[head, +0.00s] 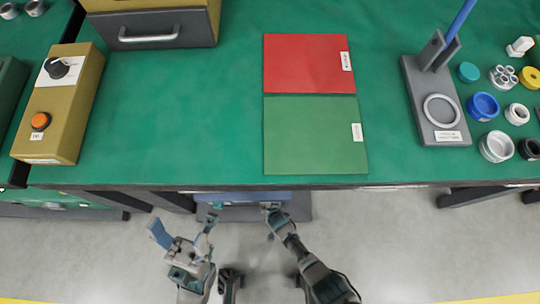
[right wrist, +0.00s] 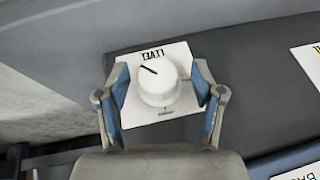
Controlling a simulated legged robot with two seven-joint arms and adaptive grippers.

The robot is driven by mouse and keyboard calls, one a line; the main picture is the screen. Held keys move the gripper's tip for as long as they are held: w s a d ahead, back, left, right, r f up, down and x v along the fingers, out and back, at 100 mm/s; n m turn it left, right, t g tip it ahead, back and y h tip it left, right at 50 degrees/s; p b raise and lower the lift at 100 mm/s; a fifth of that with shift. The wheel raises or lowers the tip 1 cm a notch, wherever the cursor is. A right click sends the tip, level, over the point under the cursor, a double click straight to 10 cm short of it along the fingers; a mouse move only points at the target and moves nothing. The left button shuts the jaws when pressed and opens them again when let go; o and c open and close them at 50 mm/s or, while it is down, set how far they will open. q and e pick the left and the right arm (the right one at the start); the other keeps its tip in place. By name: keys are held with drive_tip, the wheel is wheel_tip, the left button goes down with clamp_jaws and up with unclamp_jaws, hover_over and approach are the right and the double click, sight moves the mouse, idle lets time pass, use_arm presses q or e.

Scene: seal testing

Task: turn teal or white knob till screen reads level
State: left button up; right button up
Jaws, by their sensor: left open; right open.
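The white knob (right wrist: 157,84), with a black pointer line, sits on a white labelled plate (right wrist: 135,114) on a dark grey surface in the right wrist view. Its pointer leans to the upper left in the picture. My right gripper (right wrist: 160,92) is open, with one blue-padded finger on each side of the knob; contact is unclear. In the head view my right gripper (head: 271,209) is small at the bench's front edge. My left gripper (head: 182,234) is open and empty in front of the bench. No teal knob or screen can be made out.
The green bench top (head: 200,120) holds a tan box (head: 60,115) with a black knob (head: 58,68) and orange button (head: 41,120). Red (head: 305,62) and green (head: 310,135) panels lie mid-bench. A grey stand (head: 415,85) and several rings and caps are at right.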

drive_tip(key=shift+d, duration=0.1)
drive_tip(key=c, duration=1)
drive_tip(key=shift+c, duration=0.2)
drive_tip(key=shift+s+d+f, duration=0.1)
drive_tip(key=shift+d, duration=0.1)
